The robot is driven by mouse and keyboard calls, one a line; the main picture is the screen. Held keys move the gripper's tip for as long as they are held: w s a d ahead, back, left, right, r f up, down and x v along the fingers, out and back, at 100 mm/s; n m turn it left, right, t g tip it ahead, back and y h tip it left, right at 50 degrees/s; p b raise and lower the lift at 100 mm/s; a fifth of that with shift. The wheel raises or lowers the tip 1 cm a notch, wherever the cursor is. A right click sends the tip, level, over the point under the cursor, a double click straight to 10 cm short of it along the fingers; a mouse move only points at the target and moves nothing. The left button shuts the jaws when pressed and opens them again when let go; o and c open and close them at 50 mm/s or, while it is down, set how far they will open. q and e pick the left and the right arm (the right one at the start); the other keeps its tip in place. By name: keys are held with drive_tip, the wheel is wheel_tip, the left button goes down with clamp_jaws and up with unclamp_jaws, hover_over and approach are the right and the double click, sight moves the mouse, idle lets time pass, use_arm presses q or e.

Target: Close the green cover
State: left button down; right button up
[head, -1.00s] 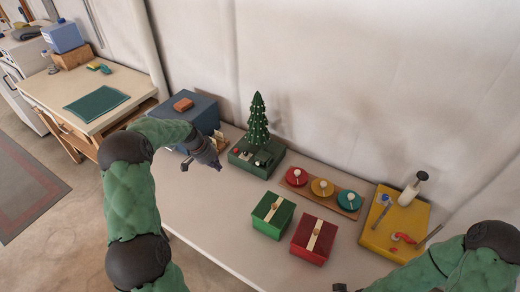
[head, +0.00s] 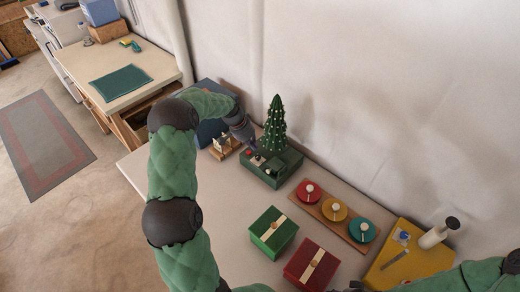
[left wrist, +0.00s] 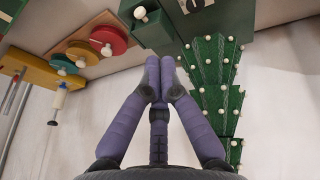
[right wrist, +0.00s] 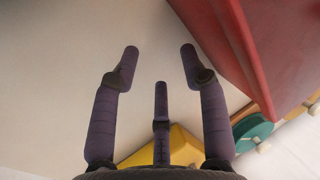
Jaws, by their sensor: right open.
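A green box with a cream stripe and a small knob on its lid (head: 273,232) stands on the table; its lid looks shut. A dark green box (head: 259,174) with small knobs on top carries a decorated green tree (head: 274,125). I cannot tell which of these has the green cover. My left gripper (head: 252,147) is at the left of the tree, over the dark green box. In the left wrist view its fingertips (left wrist: 160,65) are together, with nothing visible between them. My right gripper (right wrist: 160,55) is open and empty beside the red box (right wrist: 265,40).
A board with red, yellow and teal discs (head: 334,209) lies right of the green boxes. A yellow board with tools and a bottle (head: 405,270) is further right. A blue box (head: 212,132) stands behind my left arm. The wall closes off the back.

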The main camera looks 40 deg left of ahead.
use_arm(q)
approach(274, 167)
drive_tip(key=f, duration=0.2)
drive_tip(key=a+f, duration=0.1)
drive_tip(key=f, duration=0.2)
drive_tip(key=shift+w+a+f, duration=0.1)
drive_tip(key=shift+a+f, duration=0.25)
use_arm(e)
drive_tip(key=shift+f, duration=0.3)
use_arm(q)
drive_tip(key=shift+d+f, duration=0.35)
drive_tip(key=shift+f, duration=0.15)
drive_tip(key=shift+b, duration=0.3)
